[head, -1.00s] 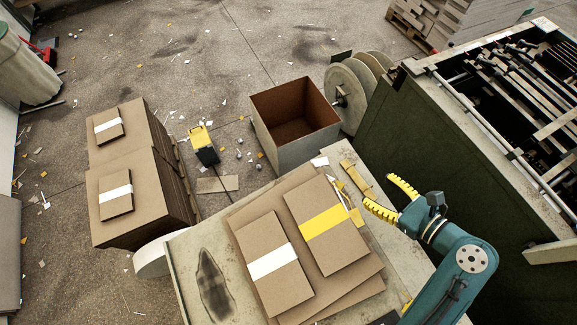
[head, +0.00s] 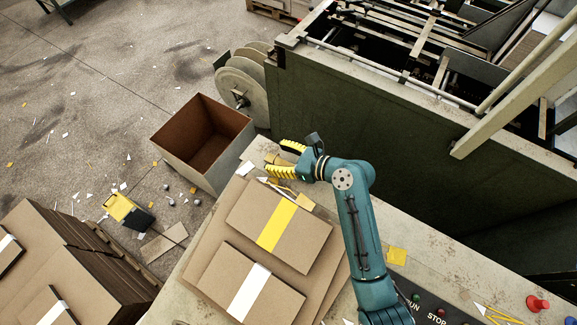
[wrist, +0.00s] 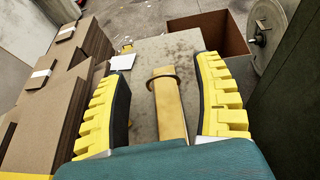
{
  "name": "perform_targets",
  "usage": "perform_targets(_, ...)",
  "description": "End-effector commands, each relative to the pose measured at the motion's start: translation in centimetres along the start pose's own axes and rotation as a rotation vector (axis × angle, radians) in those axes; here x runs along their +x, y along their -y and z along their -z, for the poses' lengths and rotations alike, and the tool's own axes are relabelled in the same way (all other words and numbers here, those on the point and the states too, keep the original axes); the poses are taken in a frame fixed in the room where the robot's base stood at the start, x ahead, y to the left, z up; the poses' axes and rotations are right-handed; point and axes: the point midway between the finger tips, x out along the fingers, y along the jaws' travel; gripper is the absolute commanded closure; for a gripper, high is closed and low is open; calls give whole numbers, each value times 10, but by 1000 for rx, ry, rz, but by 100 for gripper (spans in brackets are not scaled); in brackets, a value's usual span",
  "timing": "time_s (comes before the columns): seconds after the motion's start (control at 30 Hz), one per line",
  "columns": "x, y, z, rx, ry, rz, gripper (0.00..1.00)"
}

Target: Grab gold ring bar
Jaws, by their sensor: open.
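The gold bar (wrist: 170,112) lies on the worktop in the wrist view, with a dark ring around its far part. My gripper (wrist: 165,61) is open, with one yellow finger on each side of the bar and a visible gap on both sides. The bar's near end runs under the edge of my teal wrist housing. In the head view my gripper (head: 281,160) is at the worktop's far edge, and its fingers mostly hide the bar.
A flat brown stack with a yellow-banded board (head: 279,226) and a white-banded board (head: 249,283) lies beside my arm. An open brown-lined bin (head: 203,145) stands beyond the worktop edge. A large green machine (head: 400,150) rises to the right. Stacked boards (head: 75,262) stand left.

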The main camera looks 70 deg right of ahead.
Motion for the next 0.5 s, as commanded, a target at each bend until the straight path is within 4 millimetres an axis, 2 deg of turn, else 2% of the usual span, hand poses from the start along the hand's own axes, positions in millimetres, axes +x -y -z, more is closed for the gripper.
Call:
perform_targets(0.07,7,0,0,-2,-1,-1,33)
perform_targets(0.27,7,0,0,-1,-1,1,33)
perform_targets(0.37,7,0,0,-1,-1,1,47)
perform_targets(0.5,7,0,0,-1,-1,1,74)
